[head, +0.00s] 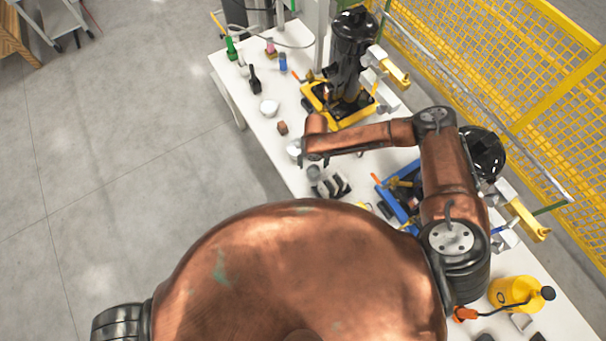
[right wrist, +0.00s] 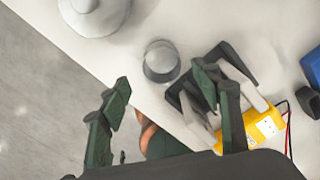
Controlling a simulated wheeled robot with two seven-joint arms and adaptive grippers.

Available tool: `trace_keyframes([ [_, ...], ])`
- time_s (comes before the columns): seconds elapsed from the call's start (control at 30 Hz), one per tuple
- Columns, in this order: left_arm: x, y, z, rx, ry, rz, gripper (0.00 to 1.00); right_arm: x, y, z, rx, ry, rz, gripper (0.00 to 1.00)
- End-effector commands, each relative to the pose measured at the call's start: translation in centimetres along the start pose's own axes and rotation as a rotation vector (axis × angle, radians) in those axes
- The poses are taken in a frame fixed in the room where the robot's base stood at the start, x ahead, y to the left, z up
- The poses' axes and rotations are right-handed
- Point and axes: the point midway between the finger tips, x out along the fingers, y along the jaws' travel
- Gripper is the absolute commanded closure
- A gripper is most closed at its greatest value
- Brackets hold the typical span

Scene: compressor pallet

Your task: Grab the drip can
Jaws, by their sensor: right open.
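A small grey round can (head: 313,172), which I take to be the drip can, stands near the table's left edge. In the right wrist view the can (right wrist: 160,61) is upright and clear of the fingers. My right gripper (head: 314,159) is open and empty beside it. In the right wrist view its two dark green fingers (right wrist: 162,88) are spread, with the can beyond the gap between them. My left gripper is not in view.
A pale round object (right wrist: 95,12) stands near the can on one side. Black-and-grey parts (head: 331,186) and a yellow meter (right wrist: 262,127) lie on the other. The white table (head: 272,104) carries compressors and tools. A yellow fence (head: 545,70) stands behind. Floor lies open left.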

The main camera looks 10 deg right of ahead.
Motion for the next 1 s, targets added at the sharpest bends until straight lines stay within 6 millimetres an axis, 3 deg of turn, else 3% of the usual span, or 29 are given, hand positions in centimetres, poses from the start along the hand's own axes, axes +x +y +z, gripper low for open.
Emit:
trace_keyframes([
  [0.23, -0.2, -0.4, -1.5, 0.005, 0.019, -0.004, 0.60, 2.6, -0.1, -0.3, -0.003, 0.003, -0.002, 0.42],
  [0.6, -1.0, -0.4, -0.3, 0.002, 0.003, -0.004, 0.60, 7.3, -0.3, -0.6, -0.004, 0.003, -0.003, 0.42],
  [0.87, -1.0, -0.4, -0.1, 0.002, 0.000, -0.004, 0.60, 7.6, -0.3, -0.5, -0.004, 0.002, -0.001, 0.42],
  [1.0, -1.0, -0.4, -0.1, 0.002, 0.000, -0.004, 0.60, 7.6, -0.3, -0.5, -0.004, 0.002, -0.001, 0.50],
])
